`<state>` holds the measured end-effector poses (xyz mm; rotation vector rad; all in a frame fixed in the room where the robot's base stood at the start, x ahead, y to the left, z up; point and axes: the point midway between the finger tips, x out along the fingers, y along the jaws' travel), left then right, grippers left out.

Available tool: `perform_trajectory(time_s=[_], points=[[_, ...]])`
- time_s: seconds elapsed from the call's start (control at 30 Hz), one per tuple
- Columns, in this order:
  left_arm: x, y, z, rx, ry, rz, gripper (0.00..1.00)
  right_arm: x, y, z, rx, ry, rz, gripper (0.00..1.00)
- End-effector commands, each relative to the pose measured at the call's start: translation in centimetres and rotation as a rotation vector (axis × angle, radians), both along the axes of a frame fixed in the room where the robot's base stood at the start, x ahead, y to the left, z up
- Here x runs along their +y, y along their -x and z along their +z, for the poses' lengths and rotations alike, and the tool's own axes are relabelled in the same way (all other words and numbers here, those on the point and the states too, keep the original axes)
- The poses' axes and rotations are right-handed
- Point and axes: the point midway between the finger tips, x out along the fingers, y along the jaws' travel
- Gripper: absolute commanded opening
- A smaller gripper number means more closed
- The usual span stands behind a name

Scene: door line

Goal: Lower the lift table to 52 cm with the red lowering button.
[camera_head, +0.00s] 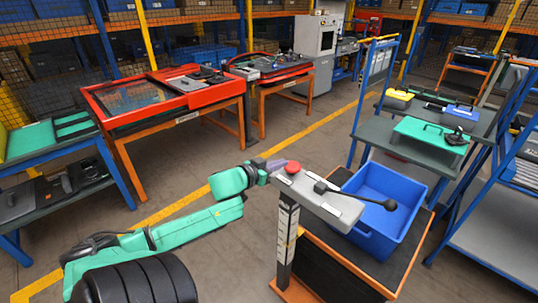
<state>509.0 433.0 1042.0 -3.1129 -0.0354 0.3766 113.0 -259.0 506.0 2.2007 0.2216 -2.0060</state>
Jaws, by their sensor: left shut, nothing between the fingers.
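The red button (292,167) sits on the top of a grey control box (318,196), at its far left end. The lift table (318,240) has a dark top with an orange edge. My left gripper (275,165) is shut and empty, with its tips just left of the red button. I cannot tell whether they touch it. My right gripper is not in view.
A blue crate (405,200) stands on the lift table, behind the control box. A blue-framed shelf cart (400,140) stands close behind it. Orange workbenches (122,142) stand at the back left. The floor (215,165) between them is clear, with a yellow line.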

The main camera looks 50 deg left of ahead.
Motion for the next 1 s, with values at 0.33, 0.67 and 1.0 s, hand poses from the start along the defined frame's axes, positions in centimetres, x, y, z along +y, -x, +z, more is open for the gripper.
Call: perform_trajectory(time_s=[0.33, 0.67, 1.0], points=[[-0.1, 4.9, 1.3, -0.001, -0.001, 0.0, 0.0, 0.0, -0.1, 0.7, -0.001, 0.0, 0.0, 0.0], [-0.1, 5.0, 1.4, -0.003, -0.002, -0.001, 0.0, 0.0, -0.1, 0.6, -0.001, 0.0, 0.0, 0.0], [-0.1, 5.0, 1.3, -0.003, -0.002, -0.001, 0.0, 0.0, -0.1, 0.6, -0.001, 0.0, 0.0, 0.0]])
